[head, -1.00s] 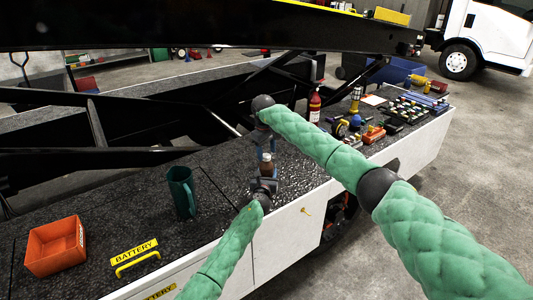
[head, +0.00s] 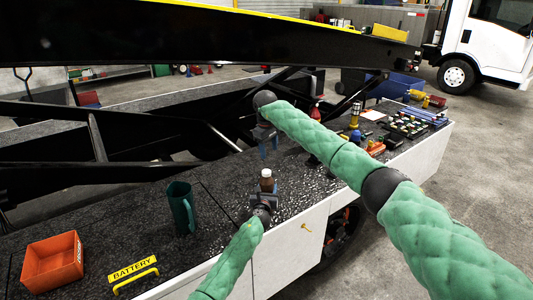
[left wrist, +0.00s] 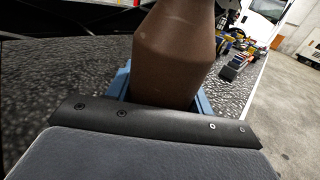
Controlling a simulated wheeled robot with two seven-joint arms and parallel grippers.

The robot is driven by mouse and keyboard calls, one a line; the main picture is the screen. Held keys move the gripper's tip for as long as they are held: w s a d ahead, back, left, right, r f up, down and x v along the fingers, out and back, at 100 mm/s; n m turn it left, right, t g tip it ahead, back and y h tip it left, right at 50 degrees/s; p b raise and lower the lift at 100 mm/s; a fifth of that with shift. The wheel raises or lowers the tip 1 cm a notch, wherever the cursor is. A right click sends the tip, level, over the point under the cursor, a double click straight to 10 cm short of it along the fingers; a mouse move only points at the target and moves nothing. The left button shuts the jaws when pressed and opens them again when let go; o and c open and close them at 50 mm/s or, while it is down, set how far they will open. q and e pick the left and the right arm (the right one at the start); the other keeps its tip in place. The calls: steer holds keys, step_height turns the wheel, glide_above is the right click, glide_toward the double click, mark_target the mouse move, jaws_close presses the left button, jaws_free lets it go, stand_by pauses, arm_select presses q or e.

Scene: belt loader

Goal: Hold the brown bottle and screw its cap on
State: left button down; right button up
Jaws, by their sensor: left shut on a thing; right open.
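The brown bottle (head: 267,185) stands upright above the black speckled worktop, with a pale cap (head: 266,173) on its top; how tightly it sits cannot be told. My left gripper (head: 266,191) is shut around the bottle's lower body. In the left wrist view the brown bottle (left wrist: 170,55) fills the middle between the blue fingers, its top out of frame. My right gripper (head: 268,148) points down, open and empty, its blue fingers apart from the cap and a little above it.
A red extinguisher (head: 317,115) and several tools (head: 405,127) lie to the right. Black loader beams (head: 200,40) hang over the back.

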steer(key=n, duration=1.3)
steer(key=shift+s+a+n+g, duration=0.1)
steer(key=shift+s+n+g, duration=0.05)
steer(key=shift+n+g, duration=0.2)
steer(key=n, duration=0.7)
steer(key=shift+s+a+f, duration=0.1)
steer(key=shift+f, duration=0.05)
steer(key=n, duration=0.7)
steer(key=shift+s+f+y, duration=0.1)
steer(key=shift+s+y, duration=0.05)
steer(key=shift+y, duration=0.15)
steer(key=n, duration=0.6)
steer(key=shift+s+a+f+n, duration=0.1)
steer(key=shift+a+n, duration=0.05)
steer(key=shift+n, duration=0.1)
steer(key=n, duration=0.8)
steer(key=shift+a, duration=0.1)
steer(key=n, duration=0.7)
steer(key=shift+s+g, duration=0.1)
steer(key=shift+g, duration=0.15)
steer(key=n, duration=0.6)
steer(key=shift+n, duration=0.4)
